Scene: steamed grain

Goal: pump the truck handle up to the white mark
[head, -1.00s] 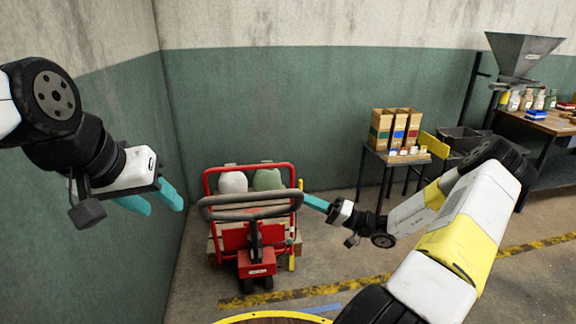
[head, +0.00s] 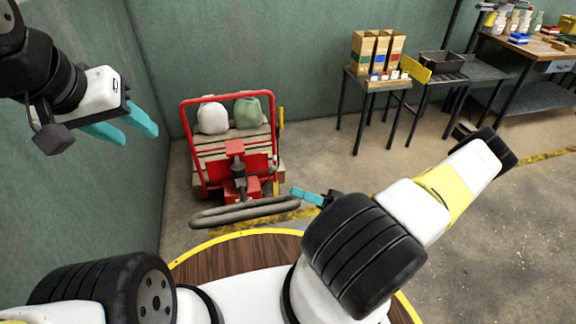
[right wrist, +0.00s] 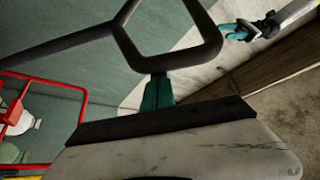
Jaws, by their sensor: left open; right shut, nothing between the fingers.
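The red pallet truck (head: 262,160) stands by the back wall in the head view. Its dark grey loop handle (head: 243,213) is tilted down towards me, low in front of the truck. My right gripper (head: 298,193) is shut and empty, its teal fingers at the right end of the handle. In the right wrist view the handle loop (right wrist: 207,58) crosses just beyond the teal fingertips (right wrist: 158,82); whether they touch is unclear. My left gripper (head: 125,124) is open and empty, high at the left, away from the truck. I cannot make out a white mark.
A white sack (head: 212,118) and a green sack (head: 248,112) lie on the truck's load. A small table (head: 375,84) with boxes and a workbench (head: 530,52) stand at the right. The left wall (head: 95,190) is close to my left arm. Floor at the right is open.

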